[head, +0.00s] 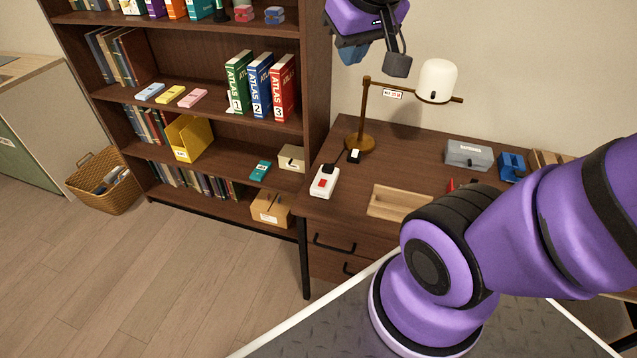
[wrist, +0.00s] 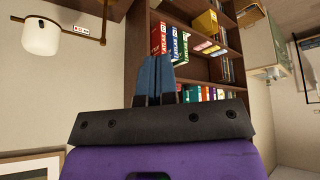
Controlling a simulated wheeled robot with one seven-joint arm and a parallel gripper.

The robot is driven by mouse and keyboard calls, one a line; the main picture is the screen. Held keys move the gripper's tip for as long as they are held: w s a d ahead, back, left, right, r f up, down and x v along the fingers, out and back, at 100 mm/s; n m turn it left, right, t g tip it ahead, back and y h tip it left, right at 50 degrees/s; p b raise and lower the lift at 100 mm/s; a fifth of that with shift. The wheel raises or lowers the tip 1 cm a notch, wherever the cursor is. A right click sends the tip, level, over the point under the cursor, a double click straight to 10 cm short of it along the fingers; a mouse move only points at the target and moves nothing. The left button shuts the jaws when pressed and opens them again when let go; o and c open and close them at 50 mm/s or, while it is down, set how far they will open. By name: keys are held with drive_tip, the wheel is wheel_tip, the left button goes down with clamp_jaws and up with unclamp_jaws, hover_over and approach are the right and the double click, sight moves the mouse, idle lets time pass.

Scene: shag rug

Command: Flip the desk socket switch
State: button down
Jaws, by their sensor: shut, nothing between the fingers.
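The desk socket (head: 324,182) is a white block with a red switch and a black plug in it. It lies at the left front part of the brown desk (head: 345,205) in the head view. My gripper (head: 350,54) is high above the desk at the top of the head view, well apart from the socket. In the wrist view its blue fingers (wrist: 156,60) are together with nothing between them, pointing toward the bookshelf. The socket is not visible in the wrist view.
A lamp (head: 437,82) with a brass base stands behind the socket. A wooden tray (head: 398,203), a grey box (head: 468,155) and a blue object (head: 511,167) are further right. A bookshelf (head: 215,55) adjoins the desk's left side. My arm covers the desk's right front.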

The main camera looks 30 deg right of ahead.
drive_tip(key=w+d+f+m+h, duration=0.1)
drive_tip(key=w+d+f, duration=0.15)
drive_tip(key=w, duration=0.25)
drive_tip(key=w+d+f, duration=0.2)
drive_tip(key=w+f, duration=0.2)
drive_tip(key=w, duration=0.2)
drive_tip(key=m+t+y, duration=0.1)
drive_tip(key=m+y, duration=0.1)
hover_over(323, 183)
wheel_tip(323, 183, down, 18)
wheel_tip(323, 183, down, 14)
drive_tip(key=m+t+y, duration=0.1)
drive_tip(key=m+y, duration=0.1)
drive_tip(key=y, duration=0.1)
drive_tip(key=shift+w+d+m+t, duration=0.3)
drive_tip(key=shift+w+d, duration=0.05)
drive_tip(key=shift+d, duration=0.1)
drive_tip(key=shift+s+a+f, duration=0.1)
drive_tip(key=shift+a+f, duration=0.05)
drive_tip(key=shift+f, duration=1.3)
drive_tip(key=shift+s+a+f, duration=0.15)
drive_tip(key=shift+a+f, duration=0.05)
drive_tip(key=shift+f, duration=1.25)
drive_tip(key=shift+s+a+f, duration=0.1)
drive_tip(key=shift+a+f, duration=0.05)
drive_tip(key=shift+f, duration=1.3)
drive_tip(key=shift+f, duration=0.4)
